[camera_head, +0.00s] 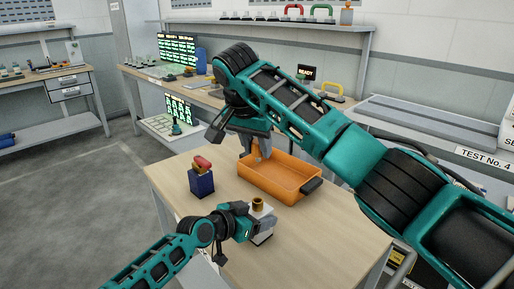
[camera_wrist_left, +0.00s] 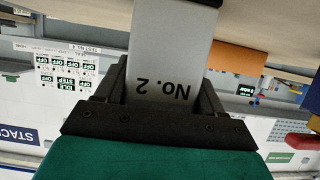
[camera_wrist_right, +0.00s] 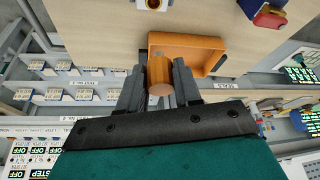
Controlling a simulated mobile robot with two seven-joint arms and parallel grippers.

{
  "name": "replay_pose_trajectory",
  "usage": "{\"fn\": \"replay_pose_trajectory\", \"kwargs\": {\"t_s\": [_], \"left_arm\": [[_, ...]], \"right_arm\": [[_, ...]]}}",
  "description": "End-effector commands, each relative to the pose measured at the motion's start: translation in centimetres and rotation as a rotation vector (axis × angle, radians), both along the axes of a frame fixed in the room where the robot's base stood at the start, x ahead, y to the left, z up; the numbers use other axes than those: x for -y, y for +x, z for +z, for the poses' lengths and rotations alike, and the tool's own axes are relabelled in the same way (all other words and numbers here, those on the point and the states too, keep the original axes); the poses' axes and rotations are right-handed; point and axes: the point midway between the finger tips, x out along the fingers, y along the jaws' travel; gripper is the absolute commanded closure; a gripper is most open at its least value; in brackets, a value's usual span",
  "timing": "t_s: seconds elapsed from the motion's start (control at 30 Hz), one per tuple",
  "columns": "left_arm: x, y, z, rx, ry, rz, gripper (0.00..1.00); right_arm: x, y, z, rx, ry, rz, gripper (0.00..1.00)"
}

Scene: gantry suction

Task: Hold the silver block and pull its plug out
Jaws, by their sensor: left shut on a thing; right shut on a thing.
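The silver block (camera_head: 263,238) stands on the table with a brass-coloured round collar (camera_head: 257,204) on top. My left gripper (camera_head: 248,222) is shut on the block from the side; the left wrist view shows its face (camera_wrist_left: 165,60) marked "No. 2" between the fingers. My right gripper (camera_head: 262,153) is over the orange tray, apart from the block. In the right wrist view it is shut on a copper-brown cylindrical plug (camera_wrist_right: 160,78). In that view the block (camera_wrist_right: 152,4) is partly cut off at the top edge.
The orange tray (camera_head: 283,190) with dark handles lies behind the silver block. A dark blue block (camera_head: 201,184) with a red-topped piece stands at left on the table (camera_head: 300,250). The front right of the table is clear. Benches with screens stand behind.

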Motion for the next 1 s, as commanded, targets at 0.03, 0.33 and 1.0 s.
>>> {"fn": "replay_pose_trajectory", "kwargs": {"t_s": [0.03, 0.33, 1.0], "left_arm": [[0.1, 0.1, 0.2, 0.004, -0.003, 0.001, 0.99], [0.1, 0.1, 0.2, 0.004, -0.004, 0.0, 0.99], [0.1, 0.1, 0.3, 0.004, -0.004, 0.0, 0.99]], "right_arm": [[0.0, 0.0, 0.2, 0.001, 0.0, 0.0, 1.0], [0.0, 0.0, 1.1, 0.0, 0.001, 0.0, 1.0], [0.0, 0.0, 2.1, 0.0, 0.001, 0.0, 1.0]]}}
